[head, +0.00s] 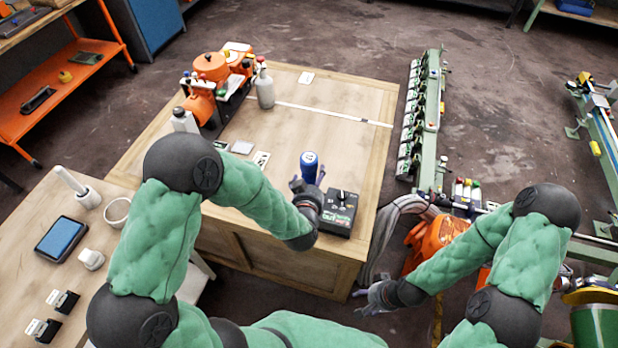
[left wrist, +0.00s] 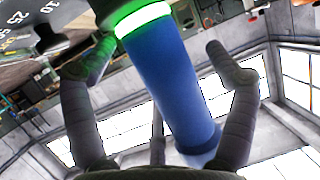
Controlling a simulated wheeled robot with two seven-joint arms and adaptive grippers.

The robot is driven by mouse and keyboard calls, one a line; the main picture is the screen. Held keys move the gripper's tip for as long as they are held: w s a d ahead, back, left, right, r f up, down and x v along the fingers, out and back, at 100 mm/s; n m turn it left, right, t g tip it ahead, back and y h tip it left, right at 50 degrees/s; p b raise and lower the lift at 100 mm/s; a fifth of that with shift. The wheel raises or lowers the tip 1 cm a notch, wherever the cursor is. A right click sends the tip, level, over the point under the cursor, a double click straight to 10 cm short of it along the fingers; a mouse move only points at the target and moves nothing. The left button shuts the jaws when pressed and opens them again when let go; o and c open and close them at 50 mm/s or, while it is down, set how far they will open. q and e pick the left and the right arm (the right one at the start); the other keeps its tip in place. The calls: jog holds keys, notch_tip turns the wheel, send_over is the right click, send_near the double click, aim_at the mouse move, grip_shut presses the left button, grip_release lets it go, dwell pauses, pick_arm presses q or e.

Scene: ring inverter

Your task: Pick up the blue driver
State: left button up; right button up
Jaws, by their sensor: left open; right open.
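The blue driver (head: 309,163) stands at the near part of the wooden workbench, beside a black box with a dial. In the left wrist view the blue driver (left wrist: 168,85) is a blue cylinder with a glowing green ring near one end. My left gripper (head: 308,182) is at the driver; its fingers (left wrist: 158,52) are spread on both sides of the driver, with gaps visible, so it is open around it. My right gripper (head: 372,296) is open and empty, low in front of the bench, away from the driver.
The black dial box (head: 341,208) sits right next to my left gripper. An orange machine (head: 207,85) and a grey bottle (head: 264,85) stand at the bench's back left. The bench's right half (head: 350,145) is mostly clear. A side table (head: 40,205) with a tablet is at left.

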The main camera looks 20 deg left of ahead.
pick_arm(q)
jog(key=c, duration=1.5)
jog(key=shift+o, duration=0.2)
jog(key=shift+r, duration=0.15)
